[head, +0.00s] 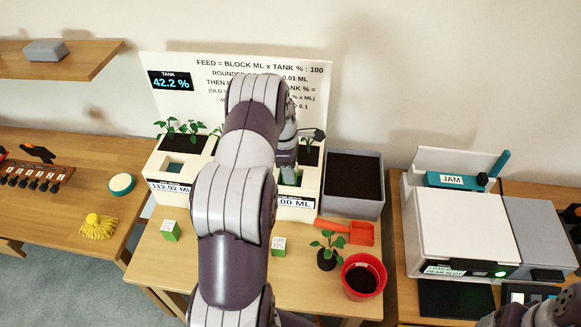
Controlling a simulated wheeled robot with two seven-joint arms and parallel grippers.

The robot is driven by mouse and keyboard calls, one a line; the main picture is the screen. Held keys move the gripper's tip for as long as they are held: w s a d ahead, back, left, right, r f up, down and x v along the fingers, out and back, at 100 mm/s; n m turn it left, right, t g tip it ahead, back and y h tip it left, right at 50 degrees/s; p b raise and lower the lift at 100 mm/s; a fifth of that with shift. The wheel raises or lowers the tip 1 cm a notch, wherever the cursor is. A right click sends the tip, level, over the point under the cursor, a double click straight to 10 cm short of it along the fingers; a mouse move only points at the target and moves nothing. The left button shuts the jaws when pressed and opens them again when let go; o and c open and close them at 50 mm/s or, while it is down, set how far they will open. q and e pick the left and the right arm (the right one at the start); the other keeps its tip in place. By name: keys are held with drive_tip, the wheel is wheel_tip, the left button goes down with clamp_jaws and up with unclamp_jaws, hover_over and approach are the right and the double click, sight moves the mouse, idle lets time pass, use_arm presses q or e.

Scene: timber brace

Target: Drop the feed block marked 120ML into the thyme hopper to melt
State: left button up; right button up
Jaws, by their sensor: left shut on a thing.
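My left gripper (287,157) points down over the right-hand planter box (308,189), at its hopper opening. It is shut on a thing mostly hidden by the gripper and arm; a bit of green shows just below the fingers. The left-hand planter box (158,172) has a square opening and a display reading 112.92 ML. The right box's display is partly covered and ends in 00 ML. Two green blocks with white labels, one at left (171,231) and one at middle (278,246), stand on the table; their print is too small to read. Which hopper is thyme is unclear.
A sign behind shows TANK 42.2 %. A grey soil bin (353,208), orange scoop (347,232), seedling (327,252) and red pot (362,278) stand right of my arm. A white machine (455,232) with a JAM label is farther right. My left arm covers the table's middle.

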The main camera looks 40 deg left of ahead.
use_arm(q)
drive_tip(key=shift+r, duration=0.1)
drive_tip(key=o, duration=1.2)
wheel_tip(320, 180, up, 13)
drive_tip(key=a+p, duration=0.1)
drive_tip(key=shift+s+a+f+p, duration=0.15)
drive_tip(key=shift+s+f+p, duration=0.05)
drive_tip(key=shift+s+p, duration=0.15)
